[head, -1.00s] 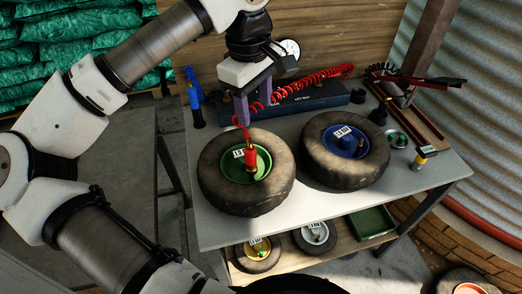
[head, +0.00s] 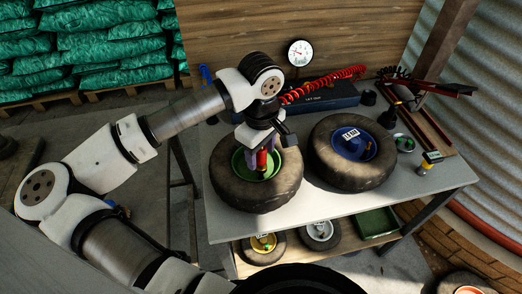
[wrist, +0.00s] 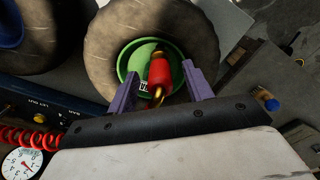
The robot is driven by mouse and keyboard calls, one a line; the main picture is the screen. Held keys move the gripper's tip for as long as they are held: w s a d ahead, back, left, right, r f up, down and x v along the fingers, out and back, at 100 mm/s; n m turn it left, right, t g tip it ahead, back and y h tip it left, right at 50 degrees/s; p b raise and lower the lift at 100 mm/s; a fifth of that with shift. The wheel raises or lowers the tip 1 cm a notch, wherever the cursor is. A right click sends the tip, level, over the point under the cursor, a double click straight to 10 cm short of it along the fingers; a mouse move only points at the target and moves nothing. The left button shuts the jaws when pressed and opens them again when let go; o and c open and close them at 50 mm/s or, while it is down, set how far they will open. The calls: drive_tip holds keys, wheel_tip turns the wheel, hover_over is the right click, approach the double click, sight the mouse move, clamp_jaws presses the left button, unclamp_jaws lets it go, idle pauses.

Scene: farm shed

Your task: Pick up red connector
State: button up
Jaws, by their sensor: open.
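The red connector (head: 262,161) stands upright at the green hub (head: 240,163) of the left tyre (head: 255,196). In the wrist view the red connector (wrist: 160,68) has brass ends and stands over the green hub (wrist: 126,65). My gripper (head: 261,158) is pointed down at the connector. Its purple fingers are open, one on each side of the connector's near end in the wrist view (wrist: 161,80). I cannot tell whether either finger touches it. My wrist and fingers hide part of the connector in the head view.
A tyre with a blue hub (head: 352,178) lies to the right. A coiled red hose (head: 325,83) runs above the dark blue box (head: 325,98), with a gauge (head: 300,53) behind. The front table edge is clear.

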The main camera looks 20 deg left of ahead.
drive_tip(key=shift+f, duration=0.75)
clamp_jaws()
drive_tip(key=shift+r, duration=0.2)
wheel_tip(320, 180, up, 20)
drive_tip(key=b, duration=0.3)
drive_tip(key=shift+w+f, duration=0.15)
drive_tip(key=shift+w, duration=0.05)
idle(0.3)
